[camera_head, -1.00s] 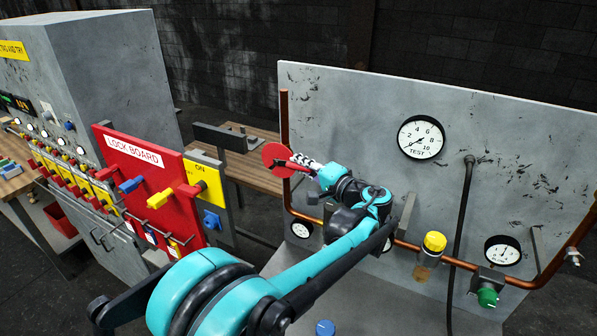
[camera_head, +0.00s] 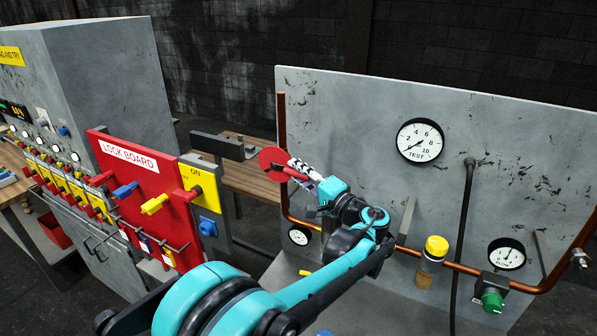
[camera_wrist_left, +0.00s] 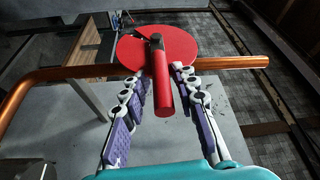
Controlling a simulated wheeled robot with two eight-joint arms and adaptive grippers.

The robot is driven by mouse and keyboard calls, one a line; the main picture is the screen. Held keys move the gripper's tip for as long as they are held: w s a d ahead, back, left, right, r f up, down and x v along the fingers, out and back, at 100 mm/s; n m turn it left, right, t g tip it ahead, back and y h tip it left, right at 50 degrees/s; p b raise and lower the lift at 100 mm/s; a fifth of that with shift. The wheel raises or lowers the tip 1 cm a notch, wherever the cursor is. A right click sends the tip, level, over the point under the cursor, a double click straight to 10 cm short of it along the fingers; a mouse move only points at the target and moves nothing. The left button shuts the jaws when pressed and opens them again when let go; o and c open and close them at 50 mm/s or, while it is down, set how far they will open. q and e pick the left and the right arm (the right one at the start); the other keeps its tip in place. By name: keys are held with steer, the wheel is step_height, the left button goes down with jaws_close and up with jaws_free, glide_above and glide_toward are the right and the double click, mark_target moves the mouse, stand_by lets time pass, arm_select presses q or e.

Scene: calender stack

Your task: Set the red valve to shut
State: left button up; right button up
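The red valve (camera_head: 272,160) is a round red disc with a red bar handle, on the copper pipe at the left edge of the grey panel. In the left wrist view the disc (camera_wrist_left: 132,48) is ahead and the handle (camera_wrist_left: 163,90) points back toward me. My left gripper (camera_head: 302,171) is at the handle. In the left wrist view its two fingers (camera_wrist_left: 161,72) stand on either side of the handle, with narrow gaps showing, so it is open around the handle. The handle's far side is hidden. My right gripper is not in view.
The grey panel (camera_head: 350,115) carries a TEST gauge (camera_head: 419,141), a yellow-capped fitting (camera_head: 436,246) and a green knob (camera_head: 492,301). The red lock board (camera_head: 150,190) and a yellow ON plate (camera_head: 200,180) stand left of the valve. A copper pipe (camera_head: 281,140) runs beside it.

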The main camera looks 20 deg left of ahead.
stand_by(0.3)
arm_select(q)
steer(key=v, duration=1.2)
steer(key=shift+a, duration=0.1)
steer(key=s+a+f+g+h+b, duration=0.1)
steer(key=s+a+f+h+b, duration=0.3)
steer(key=f, duration=0.4)
steer(key=s+a+f+g+h+b, duration=0.2)
steer(key=s+a+f, duration=0.3)
steer(key=a+f, duration=0.15)
steer(key=s+d+f+n+h+b, duration=0.2)
steer(key=s+d+f+h+b, duration=0.1)
steer(key=s+f, duration=0.4)
steer(key=s+d+f+n+h+b, duration=0.2)
steer(key=s+f+h+b, duration=0.3)
steer(key=f, duration=0.7)
steer(key=s+d+h, duration=0.1)
steer(key=s+h, duration=0.1)
steer(key=shift+s+d+t, duration=0.2)
steer(key=shift+s+t, duration=0.1)
steer(key=shift+t, duration=0.1)
